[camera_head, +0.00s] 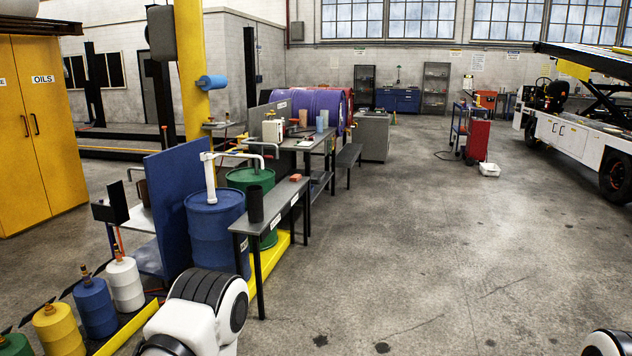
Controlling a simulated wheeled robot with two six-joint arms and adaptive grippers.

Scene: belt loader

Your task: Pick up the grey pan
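A small pale pan-like tray (489,170) sits on the concrete floor at the right of centre, far from me, just right of the red cart. It looks whitish to light grey, and I cannot tell for sure that it is the grey pan. Its inside is too small to make out. No other pan shows clearly. Parts of my arms show at the bottom edge, but neither gripper is in the picture.
The red cart (477,138) stands beside the tray. A grey table (272,205) and a blue drum (216,232) stand at the left. A white belt loader (572,135) is at the right. The middle floor is open.

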